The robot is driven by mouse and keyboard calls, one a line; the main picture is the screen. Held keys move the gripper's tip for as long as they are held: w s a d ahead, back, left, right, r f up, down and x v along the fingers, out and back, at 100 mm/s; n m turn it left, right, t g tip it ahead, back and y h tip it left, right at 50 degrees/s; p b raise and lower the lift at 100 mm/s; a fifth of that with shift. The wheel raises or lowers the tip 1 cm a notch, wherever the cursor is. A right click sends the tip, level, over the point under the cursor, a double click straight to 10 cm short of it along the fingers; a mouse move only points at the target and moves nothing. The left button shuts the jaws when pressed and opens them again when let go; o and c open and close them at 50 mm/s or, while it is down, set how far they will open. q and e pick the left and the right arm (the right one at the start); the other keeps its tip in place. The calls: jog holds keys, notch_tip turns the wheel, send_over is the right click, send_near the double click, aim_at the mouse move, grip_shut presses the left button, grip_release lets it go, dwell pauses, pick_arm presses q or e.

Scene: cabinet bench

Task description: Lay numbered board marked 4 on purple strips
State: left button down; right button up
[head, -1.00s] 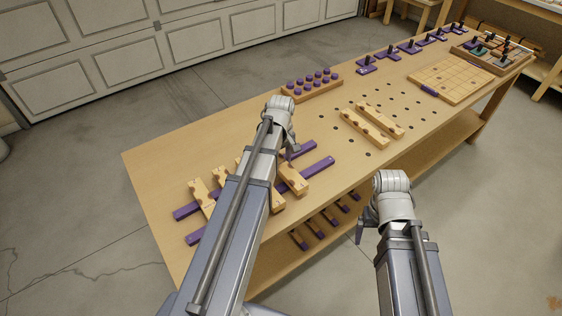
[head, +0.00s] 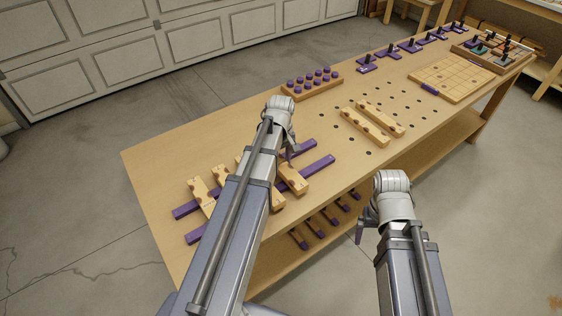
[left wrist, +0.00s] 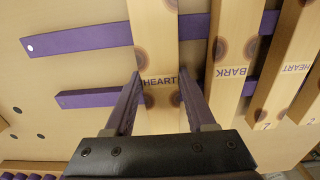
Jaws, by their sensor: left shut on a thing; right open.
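My left gripper (head: 290,152) is shut on a wooden board (head: 291,179). In the left wrist view, the fingers (left wrist: 159,82) are on both sides of this board (left wrist: 155,50), marked HEART. It lies across the two purple strips, the upper one (left wrist: 80,39) and the lower one (left wrist: 85,99); whether it touches them cannot be told. Its number is not visible. My left arm hides part of the row in the head view. My right gripper (head: 362,228) is open and empty, beside the bench's front edge.
Two more wooden boards (head: 373,122) lie on the bench among dark holes. A tray of purple pegs (head: 312,82) stands at the back. A gridded board (head: 450,78) and purple pieces with dark handles (head: 390,55) are farther right. Purple-ended bars (head: 325,217) show below the front edge.

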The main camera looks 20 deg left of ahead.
pick_arm(q)
jog(key=shift+f+b, duration=0.35)
jog(key=shift+f, duration=0.15)
dwell(0.9)
jog(key=shift+c, duration=0.7)
grip_release()
jog(key=shift+r, duration=0.15)
jog(key=shift+r+p, duration=3.9)
jog(key=shift+p, duration=0.1)
